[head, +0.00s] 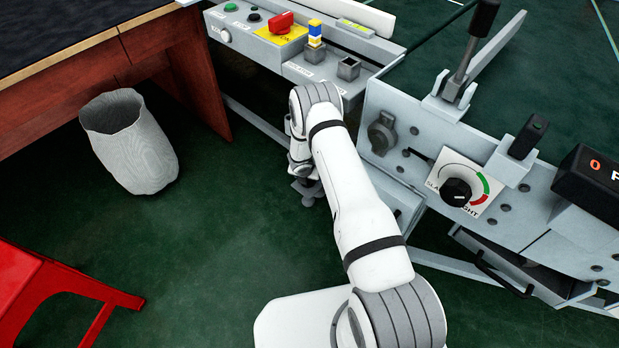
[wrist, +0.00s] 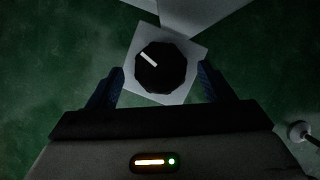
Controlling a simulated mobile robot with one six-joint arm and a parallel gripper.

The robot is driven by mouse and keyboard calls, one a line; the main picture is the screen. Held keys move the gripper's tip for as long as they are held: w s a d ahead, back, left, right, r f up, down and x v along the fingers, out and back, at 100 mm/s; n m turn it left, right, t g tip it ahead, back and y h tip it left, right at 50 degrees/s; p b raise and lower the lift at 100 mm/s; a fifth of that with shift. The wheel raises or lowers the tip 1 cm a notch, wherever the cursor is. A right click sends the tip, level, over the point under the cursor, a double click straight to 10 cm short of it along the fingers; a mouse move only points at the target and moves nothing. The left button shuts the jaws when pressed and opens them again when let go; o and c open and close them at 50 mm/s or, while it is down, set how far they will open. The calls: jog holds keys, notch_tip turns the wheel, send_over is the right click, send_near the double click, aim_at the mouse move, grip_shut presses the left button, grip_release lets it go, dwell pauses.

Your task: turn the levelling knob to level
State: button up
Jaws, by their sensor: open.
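In the wrist view a black faceted knob (wrist: 159,68) with a white pointer line sits on a pale square plate (wrist: 180,97). The line points to the upper left. My gripper (wrist: 161,74) is open, with one dark blue finger on each side of the knob's near part. I see gaps between the fingers and the knob; whether they are level with it in height I cannot tell. In the head view my arm reaches down beside the conveyor frame, and my gripper (head: 307,188) is low near the floor, mostly hidden. The knob cannot be made out there.
The control panel (head: 262,62) with a red switch (head: 281,22) stands behind my arm. The conveyor frame (head: 400,107), with a slack/tight dial (head: 456,191), is to the right. A wastebasket (head: 130,142) and red stool (head: 60,285) are left. Green floor between is clear.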

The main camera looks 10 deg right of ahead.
jog(key=shift+x, duration=0.85)
jog(key=shift+c, duration=0.4)
jog(key=c, duration=0.9)
jog(key=shift+d, duration=0.1)
